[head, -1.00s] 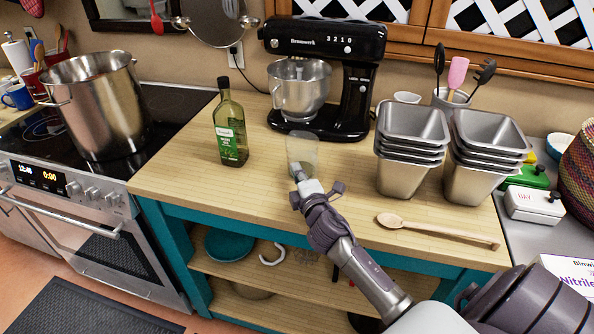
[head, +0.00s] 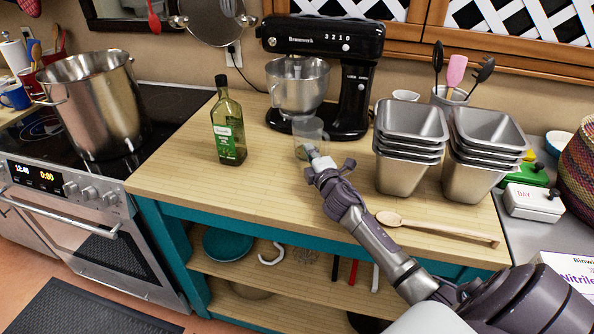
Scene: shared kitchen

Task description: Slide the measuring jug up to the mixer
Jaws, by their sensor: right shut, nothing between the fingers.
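The measuring jug (head: 311,130) is a clear, see-through cup standing upright on the wooden worktop. It is right in front of the black mixer (head: 357,88), close to its base; whether they touch I cannot tell. The mixer has a steel bowl (head: 297,90). My right gripper (head: 315,153) is shut and empty, its tip at the near side of the jug and low against it. The tip partly hides the jug's lower part. My left gripper is not in view.
A green oil bottle (head: 228,125) stands left of the jug. Stacked steel tins (head: 403,165) stand to the right, with a wooden spoon (head: 440,229) in front. A stove with a large pot (head: 92,105) is at the left. The worktop's front left is clear.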

